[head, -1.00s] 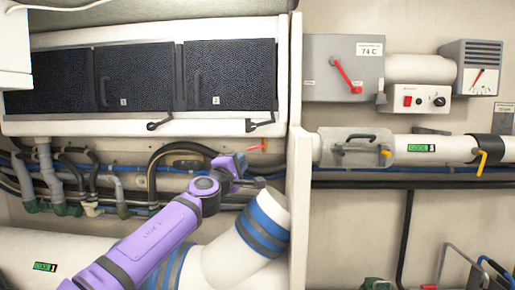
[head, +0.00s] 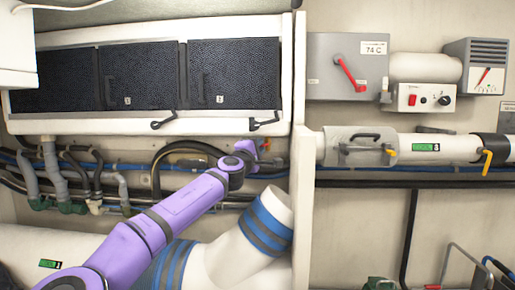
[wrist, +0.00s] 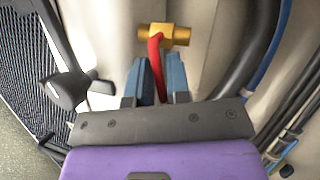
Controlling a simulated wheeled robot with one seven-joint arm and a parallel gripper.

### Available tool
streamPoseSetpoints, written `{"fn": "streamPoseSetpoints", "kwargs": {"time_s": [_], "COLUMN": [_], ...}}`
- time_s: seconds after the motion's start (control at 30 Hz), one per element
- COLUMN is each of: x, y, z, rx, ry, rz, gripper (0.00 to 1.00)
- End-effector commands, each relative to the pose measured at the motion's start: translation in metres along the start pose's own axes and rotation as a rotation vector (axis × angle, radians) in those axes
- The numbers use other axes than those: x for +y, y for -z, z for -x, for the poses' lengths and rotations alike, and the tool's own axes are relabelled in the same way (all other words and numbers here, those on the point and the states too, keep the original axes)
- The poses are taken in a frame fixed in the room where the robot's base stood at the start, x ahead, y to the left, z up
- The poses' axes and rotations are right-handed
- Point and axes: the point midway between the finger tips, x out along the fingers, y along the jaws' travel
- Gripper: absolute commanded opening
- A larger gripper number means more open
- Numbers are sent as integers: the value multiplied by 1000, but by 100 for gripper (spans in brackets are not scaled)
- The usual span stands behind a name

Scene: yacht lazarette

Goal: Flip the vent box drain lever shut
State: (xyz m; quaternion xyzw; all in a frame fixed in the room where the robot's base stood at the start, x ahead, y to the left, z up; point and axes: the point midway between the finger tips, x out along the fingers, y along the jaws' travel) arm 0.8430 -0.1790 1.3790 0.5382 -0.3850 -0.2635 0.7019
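The vent box drain lever is a red handle (wrist: 155,55) on a brass valve (wrist: 168,35) in the wrist view. In the head view the valve (head: 265,146) shows as a small orange spot below the vent box's right end. My gripper (wrist: 157,68) has its two blue fingers on either side of the red handle, which runs down between them. The fingers are a narrow distance apart; whether they press on the handle is unclear. In the head view my gripper (head: 249,150) is at the valve and hides most of the handle.
The vent box (head: 75,126) with dark mesh panels and black latches (head: 264,122) is just above. Hoses (head: 180,148) run behind the arm. A white partition (head: 302,180) stands close on the right, and a thick white pipe with blue bands (head: 262,225) is below.

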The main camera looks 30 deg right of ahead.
Motion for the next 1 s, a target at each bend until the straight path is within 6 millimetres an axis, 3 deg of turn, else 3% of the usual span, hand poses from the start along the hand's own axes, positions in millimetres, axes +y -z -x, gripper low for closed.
{"fn": "streamPoseSetpoints", "kwargs": {"time_s": [0.03, 0.13, 0.37, 0.7, 1.0], "x": [0, 0, 1, 7, 7], "y": [0, 0, 0, 0, 0], "z": [0, 0, 0, -1, -1], "rx": [0, 0, -5, -42, -46], "ry": [0, 0, 9, 82, 87], "rz": [0, 0, -21, -199, -210], "gripper": [17, 0, 0, 0, 0]}}
